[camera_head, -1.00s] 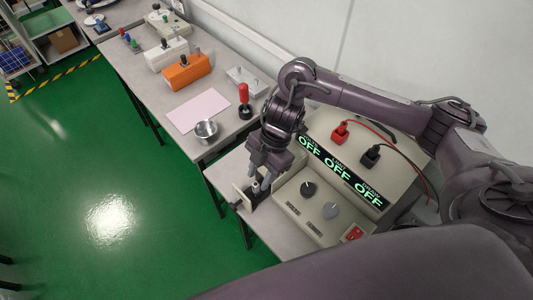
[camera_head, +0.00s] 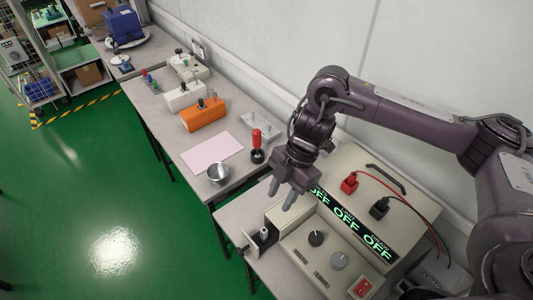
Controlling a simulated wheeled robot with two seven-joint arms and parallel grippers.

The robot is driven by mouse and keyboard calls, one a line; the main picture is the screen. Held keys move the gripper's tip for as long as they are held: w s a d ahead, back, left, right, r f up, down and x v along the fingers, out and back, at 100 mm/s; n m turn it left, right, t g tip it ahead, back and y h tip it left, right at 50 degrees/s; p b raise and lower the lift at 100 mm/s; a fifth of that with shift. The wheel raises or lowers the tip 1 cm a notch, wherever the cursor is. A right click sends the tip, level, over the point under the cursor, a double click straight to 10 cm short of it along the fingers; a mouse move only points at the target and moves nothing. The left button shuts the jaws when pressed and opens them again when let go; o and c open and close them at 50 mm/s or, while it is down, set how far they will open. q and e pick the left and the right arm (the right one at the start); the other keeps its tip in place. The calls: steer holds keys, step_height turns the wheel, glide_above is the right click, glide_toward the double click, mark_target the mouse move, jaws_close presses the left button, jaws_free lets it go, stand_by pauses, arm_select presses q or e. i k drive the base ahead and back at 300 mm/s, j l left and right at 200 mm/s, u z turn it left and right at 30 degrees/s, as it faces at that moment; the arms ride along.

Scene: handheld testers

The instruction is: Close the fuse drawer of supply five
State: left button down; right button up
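Supply five appears to be the beige power supply (camera_head: 345,175) on the near bench, with green OFF readouts (camera_head: 349,222). Its fuse drawer (camera_head: 251,247) sticks out at the left end of the lower front section. The drawer shows a dark inside and a pale front plate. A small light-coloured fuse (camera_head: 265,233) stands upright in it. My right gripper (camera_head: 281,196) is above and beyond the drawer, clear of it, with its two fingers apart and nothing between them. My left gripper is out of view.
Two knobs (camera_head: 316,238) and a red switch (camera_head: 362,287) are on the supply's front. Red (camera_head: 349,183) and black (camera_head: 379,208) plugs with cables sit on top. Green floor lies left.

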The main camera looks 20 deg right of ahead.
mark_target(258, 238)
steer(key=k+j, duration=0.25)
steer(key=k, duration=0.2)
steer(key=k+j, duration=0.3)
steer(key=k, duration=0.2)
steer(key=k+j, duration=0.25)
steer(key=k, duration=0.2)
